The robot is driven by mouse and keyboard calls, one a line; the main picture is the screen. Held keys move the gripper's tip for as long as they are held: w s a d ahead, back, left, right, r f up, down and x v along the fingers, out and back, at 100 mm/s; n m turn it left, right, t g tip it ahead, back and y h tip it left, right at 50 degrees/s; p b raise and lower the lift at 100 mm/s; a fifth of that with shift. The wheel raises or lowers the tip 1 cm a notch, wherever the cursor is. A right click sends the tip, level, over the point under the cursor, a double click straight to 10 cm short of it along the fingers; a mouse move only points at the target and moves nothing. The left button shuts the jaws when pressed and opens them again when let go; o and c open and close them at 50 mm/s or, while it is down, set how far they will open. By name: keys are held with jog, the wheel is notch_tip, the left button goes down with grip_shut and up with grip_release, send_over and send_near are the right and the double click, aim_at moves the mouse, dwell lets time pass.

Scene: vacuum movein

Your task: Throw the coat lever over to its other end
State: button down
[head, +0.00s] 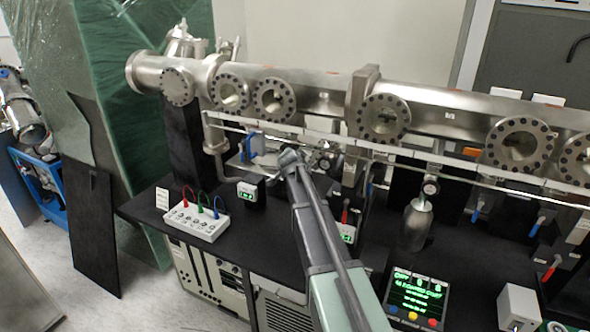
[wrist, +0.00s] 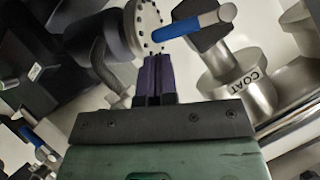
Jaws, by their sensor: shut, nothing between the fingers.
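The coat lever (wrist: 188,23) has a blue handle and lies nearly level across the top of the wrist view, its right end slightly higher. A grey metal cylinder lettered COAT (wrist: 252,82) is below and right of it. My gripper (wrist: 155,58) is shut with nothing between its dark fingers. Its tips are just below the left end of the blue handle in the picture; I cannot tell whether they touch. In the head view my gripper (head: 290,157) is under the long steel tube, and I cannot clearly pick out the coat lever there.
The steel tube (head: 320,95) with round flanges runs above the black bench. A white box with red, green and blue leads (head: 195,221) and a green-lit panel (head: 416,297) stand on the bench. Another blue handle (wrist: 38,145) is at lower left in the wrist view.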

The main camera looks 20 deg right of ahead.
jog(key=shift+w+d+f, duration=0.3)
jog(key=shift+w+d, duration=0.05)
jog(key=shift+w, duration=0.2)
jog(key=shift+f+b, duration=0.2)
jog(key=shift+b, duration=0.1)
